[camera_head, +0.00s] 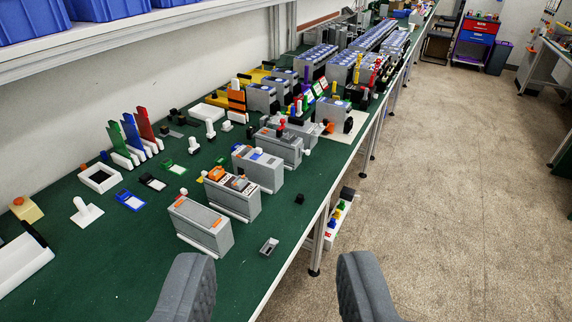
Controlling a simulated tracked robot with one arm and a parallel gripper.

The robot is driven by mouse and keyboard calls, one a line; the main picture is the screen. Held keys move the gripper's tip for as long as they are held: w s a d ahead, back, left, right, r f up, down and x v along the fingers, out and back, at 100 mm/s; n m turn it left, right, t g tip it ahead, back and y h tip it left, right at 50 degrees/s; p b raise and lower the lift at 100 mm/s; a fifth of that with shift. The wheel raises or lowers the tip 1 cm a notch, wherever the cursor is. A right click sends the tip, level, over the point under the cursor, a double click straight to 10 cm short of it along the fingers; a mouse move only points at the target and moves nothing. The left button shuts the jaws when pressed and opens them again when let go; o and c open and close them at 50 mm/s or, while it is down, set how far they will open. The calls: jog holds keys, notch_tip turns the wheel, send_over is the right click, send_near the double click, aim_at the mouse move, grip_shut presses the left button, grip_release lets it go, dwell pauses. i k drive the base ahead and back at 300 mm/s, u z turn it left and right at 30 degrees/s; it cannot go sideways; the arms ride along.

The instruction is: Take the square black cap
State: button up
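A small black block-like piece (299,199) lies alone on the green table top near its right edge, right of the grey boxes. Small dark blocks (164,130) also sit farther back on the left. I cannot tell for sure which of these is the square black cap. My gripper (272,285) is open and empty, its two grey fingers wide apart at the bottom of the view. The lone black piece lies beyond the fingers, between them in the picture.
Several grey boxes (203,226) stand in a row left of the black piece. A small grey part (269,246) lies nearer. White, blue and green parts cover the left side. The table edge drops to open floor (430,190) on the right.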

aim_at(299, 199)
jog(key=z, duration=0.55)
jog(key=i, duration=1.6)
jog(key=u, duration=0.25)
